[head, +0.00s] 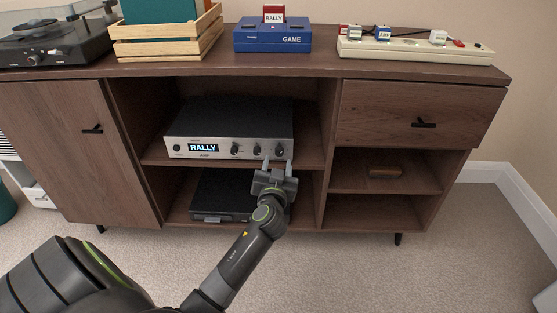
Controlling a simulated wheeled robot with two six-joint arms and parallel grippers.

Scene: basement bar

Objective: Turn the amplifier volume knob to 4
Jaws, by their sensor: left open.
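The amplifier (228,133) is a black box with a silver front, on the upper shelf in the middle of the wooden cabinet. Its display reads RALLY. Several dark knobs sit on its right front, among them a knob (235,149) left of my gripper and the rightmost knob (280,149). Knob labels and settings are too small to read. My left gripper (277,164) is open, pointing up at the right end of the front, with its fingertips on either side of and just below the rightmost knob. I cannot tell whether it touches. My right gripper is not in view.
A dark device (221,196) sits on the shelf below, partly behind my arm. On the cabinet top (300,63) stand a turntable (50,42), a wooden crate (165,47), a blue GAME console (272,38) and a power strip (415,48). Carpet in front is clear.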

